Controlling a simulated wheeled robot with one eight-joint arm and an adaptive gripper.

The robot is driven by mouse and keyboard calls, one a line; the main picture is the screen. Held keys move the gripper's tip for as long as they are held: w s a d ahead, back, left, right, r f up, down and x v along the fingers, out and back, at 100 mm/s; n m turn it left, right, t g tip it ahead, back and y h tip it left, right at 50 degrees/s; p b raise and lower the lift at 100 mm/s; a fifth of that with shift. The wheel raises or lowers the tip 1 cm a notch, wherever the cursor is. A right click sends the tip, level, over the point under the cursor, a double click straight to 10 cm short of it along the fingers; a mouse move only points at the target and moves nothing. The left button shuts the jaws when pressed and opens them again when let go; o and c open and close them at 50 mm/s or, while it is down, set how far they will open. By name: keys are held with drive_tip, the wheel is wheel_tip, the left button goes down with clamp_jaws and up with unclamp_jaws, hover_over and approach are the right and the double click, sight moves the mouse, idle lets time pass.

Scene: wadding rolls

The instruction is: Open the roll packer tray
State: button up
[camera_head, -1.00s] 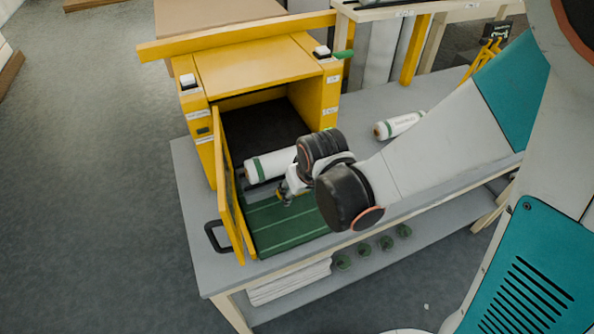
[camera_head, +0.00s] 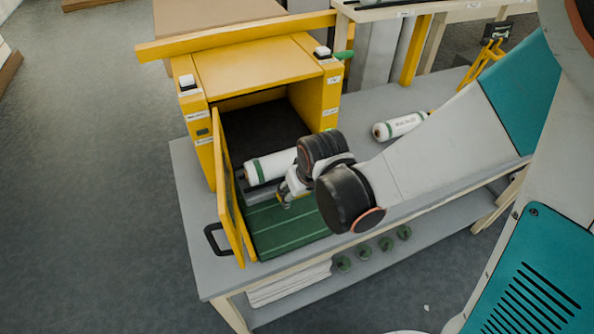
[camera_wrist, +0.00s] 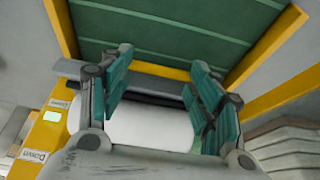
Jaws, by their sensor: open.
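The yellow roll packer (camera_head: 255,68) stands on the grey bench, with its dark inside showing. Its green ribbed tray floor (camera_head: 285,228) extends out in front of the opening. A yellow panel (camera_head: 230,195) with a black handle (camera_head: 215,240) stands along the tray's left side, swung out. A white roll with green bands (camera_head: 268,166) lies at the opening, partly behind my arm. My gripper (camera_head: 284,195) is low over the tray, beside the roll. In the wrist view, my open fingers (camera_wrist: 160,65) stand at either side of the white roll (camera_wrist: 150,125); contact cannot be told.
A second white roll (camera_head: 398,126) lies on the bench (camera_head: 190,235) at right, behind my arm. Several green-ended rolls and white sheets sit on the lower shelf (camera_head: 420,228). The floor at left is clear.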

drive_tip(key=shift+w+a+r, duration=0.1)
drive_tip(key=shift+w+r, duration=0.1)
drive_tip(key=shift+r, duration=0.55)
drive_tip(key=shift+c, duration=0.6)
drive_tip(key=o, duration=0.6)
drive_tip(key=shift+s+d+r, duration=0.2)
drive_tip(key=shift+s+r, duration=0.35)
drive_tip(key=shift+r, duration=0.1)
drive_tip(key=shift+s+d+r, duration=0.2)
drive_tip(key=shift+s+r, duration=0.35)
drive_tip(key=shift+r, duration=0.05)
drive_tip(key=shift+o, duration=0.2)
drive_tip(key=shift+v, duration=1.8)
drive_tip(key=shift+r, duration=0.1)
drive_tip(key=s+d+r+m+t, duration=0.1)
drive_tip(key=s+d+r, duration=0.3)
drive_tip(key=d, duration=0.3)
drive_tip(key=s+d+r+m+t+h, duration=0.1)
drive_tip(key=s+d+r+m+t, duration=0.1)
drive_tip(key=s+d+r, duration=0.2)
wheel_tip(320, 180, up, 3)
drive_tip(key=d, duration=0.2)
drive_tip(key=shift+s+d+m, duration=0.2)
drive_tip(key=shift+d+m, duration=0.1)
drive_tip(key=shift+d, duration=0.1)
